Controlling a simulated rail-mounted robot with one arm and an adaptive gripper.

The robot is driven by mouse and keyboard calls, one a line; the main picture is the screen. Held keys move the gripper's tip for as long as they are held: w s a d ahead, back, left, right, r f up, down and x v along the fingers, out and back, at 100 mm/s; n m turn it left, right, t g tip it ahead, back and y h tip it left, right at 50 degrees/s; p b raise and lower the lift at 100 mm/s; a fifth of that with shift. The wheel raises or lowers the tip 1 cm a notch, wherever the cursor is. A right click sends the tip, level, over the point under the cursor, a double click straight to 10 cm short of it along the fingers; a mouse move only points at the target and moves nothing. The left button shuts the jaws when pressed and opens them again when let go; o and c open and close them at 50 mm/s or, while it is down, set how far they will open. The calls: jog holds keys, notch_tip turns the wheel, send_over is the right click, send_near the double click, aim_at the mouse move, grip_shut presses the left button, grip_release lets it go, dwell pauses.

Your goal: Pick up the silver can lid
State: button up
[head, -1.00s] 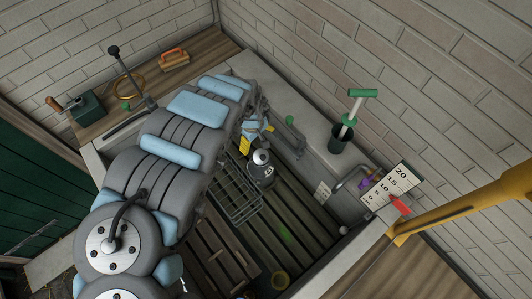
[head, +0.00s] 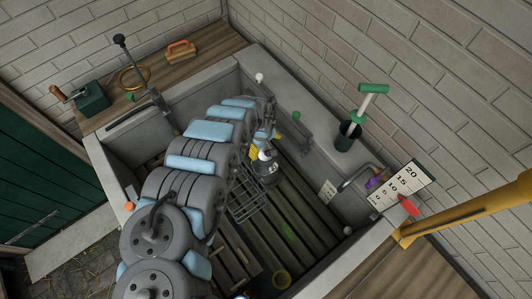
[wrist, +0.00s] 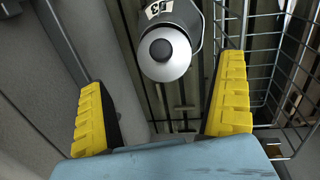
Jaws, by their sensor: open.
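The silver can lid (wrist: 176,58) is a shiny disc with a dark round knob, on top of a grey can (wrist: 184,10). It lies just beyond the fingertips of my gripper (wrist: 165,95) in the wrist view, roughly centred between the yellow pads. My gripper is open and empty. In the head view the lid (head: 264,155) shows pale on the can (head: 266,172), which stands upright on the slatted floor of the trough. My gripper (head: 257,147) is beside the can there, partly hidden by my arm.
A wire basket (head: 246,203) stands close beside the can. The stone trough wall (head: 295,125) rises behind. A green-handled tool (head: 372,90) in a dark green cup, a number card (head: 402,185) and a yellow beam (head: 470,212) are at the right. Bare slats (head: 310,220) lie at right front.

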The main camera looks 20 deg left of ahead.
aim_at(266, 153)
jog(key=shift+w+f+b, duration=0.15)
jog(key=shift+f+b, duration=0.5)
jog(key=shift+f, duration=2.45)
jog(key=c, duration=1.2)
